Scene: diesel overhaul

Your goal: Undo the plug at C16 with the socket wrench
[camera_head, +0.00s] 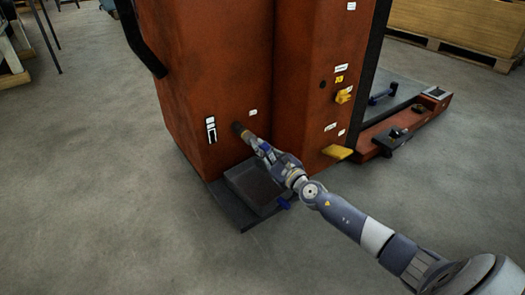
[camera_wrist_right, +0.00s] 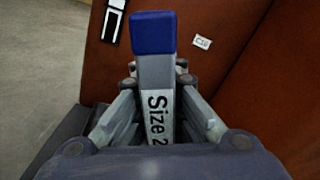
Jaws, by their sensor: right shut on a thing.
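My right gripper (camera_head: 268,152) is shut on the socket wrench (camera_wrist_right: 153,75), a grey bar with a blue end and a "Size 2" marking, partly hidden by the fingers. In the head view the gripper is at the lower part of the orange-red engine block (camera_head: 215,85). A dark round piece (camera_head: 238,129) lies between the gripper and the engine face; I cannot tell whether it is the socket or the plug. The C16 label (camera_wrist_right: 202,43) is on the engine face, right of the wrench's blue end. The plug itself cannot be made out in the wrist view. My left gripper is out of view.
A dark, shallow tray (camera_head: 232,178) sits at the engine's foot below my gripper. Yellow parts (camera_head: 338,152) stick out on the right. Open concrete floor lies in front and to the left.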

